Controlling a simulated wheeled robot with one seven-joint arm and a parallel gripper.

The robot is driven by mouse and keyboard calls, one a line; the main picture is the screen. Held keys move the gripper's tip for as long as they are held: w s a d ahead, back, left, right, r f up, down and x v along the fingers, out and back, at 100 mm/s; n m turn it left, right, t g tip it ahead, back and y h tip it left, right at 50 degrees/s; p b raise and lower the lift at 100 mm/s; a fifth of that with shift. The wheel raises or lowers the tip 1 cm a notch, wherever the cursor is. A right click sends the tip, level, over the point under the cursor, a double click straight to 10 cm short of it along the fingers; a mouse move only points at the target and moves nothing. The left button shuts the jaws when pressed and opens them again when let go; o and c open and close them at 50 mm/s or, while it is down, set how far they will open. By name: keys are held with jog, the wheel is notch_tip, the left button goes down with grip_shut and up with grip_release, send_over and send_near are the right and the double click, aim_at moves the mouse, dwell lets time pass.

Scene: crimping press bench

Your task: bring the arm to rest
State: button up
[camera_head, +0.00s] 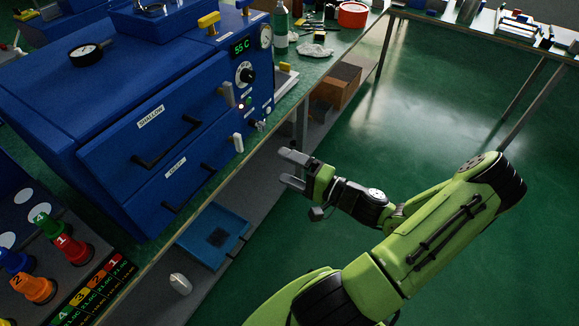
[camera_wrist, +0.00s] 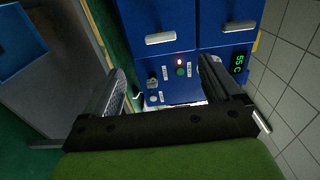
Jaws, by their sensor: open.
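My gripper (camera_head: 291,169) is open and empty, held in the air in front of the bench edge in the head view. My green arm stretches from the lower right, bent at the elbow, with the gripper pointing left at the blue press (camera_head: 130,120). In the wrist view, the two fingers of my gripper (camera_wrist: 160,85) stand apart with nothing between them. Beyond them is the blue press front (camera_wrist: 205,50) with its handles, small buttons and a green display reading about 55 C. The gripper appears apart from the press.
The green bench (camera_head: 345,45) runs along the press, carrying a green bottle (camera_head: 281,30) and a red container (camera_head: 353,14). Numbered coloured pieces (camera_head: 62,240) stand at lower left. A blue tray (camera_head: 214,236) and a brown box (camera_head: 342,85) sit below. Green floor at right is clear.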

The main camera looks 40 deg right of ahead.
dwell(0.4)
jog(key=s+a+r+n+g+p, duration=0.2)
jog(key=s+a+n+g+p, duration=0.2)
jog(key=a+n+g, duration=0.85)
jog(key=s+a+r+h+p, duration=0.1)
jog(key=s+r+h, duration=0.1)
jog(key=r, duration=0.4)
jog(key=s+a+r+n+h+p, duration=0.1)
jog(key=s+r+h+p, duration=0.1)
jog(key=s+r, duration=0.2)
jog(key=s+a+r+t+h+p, duration=0.1)
jog(key=s+r+h, duration=0.1)
jog(key=r, duration=0.8)
jog(key=shift+s+a+p, duration=0.25)
jog(key=shift+s+p, duration=0.15)
jog(key=shift+s, duration=0.45)
jog(key=shift+r, duration=0.1)
